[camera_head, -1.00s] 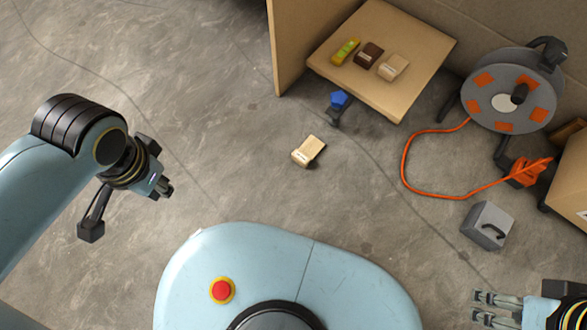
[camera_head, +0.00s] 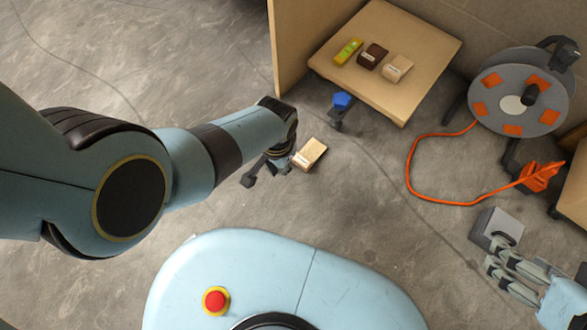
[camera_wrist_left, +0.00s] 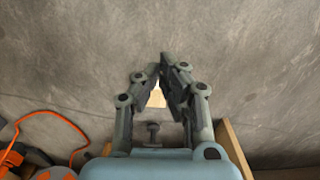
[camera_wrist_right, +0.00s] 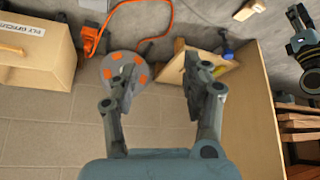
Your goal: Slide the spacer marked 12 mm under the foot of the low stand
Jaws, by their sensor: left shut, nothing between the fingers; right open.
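The low stand (camera_head: 385,75) is a pale wooden platform at the top of the head view. A blue knob (camera_head: 342,100) shows at its near left corner, above a dark foot. A pale block with a white label (camera_head: 310,153) lies on the floor in front; its marking is too small to read. A dark brown block (camera_head: 373,56) and a pale block (camera_head: 397,68), both labelled, lie on the stand. My left gripper (camera_head: 284,166) is shut and empty, just left of the floor block. My right gripper (camera_head: 490,257) is open and empty at the lower right.
A grey block with a handle (camera_head: 485,227) stands just beyond my right gripper. An orange cable (camera_head: 410,178) runs from a cable reel (camera_head: 490,82). A yellow-green object (camera_head: 347,51) lies on the stand. The floor between the floor block and the cable is clear.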

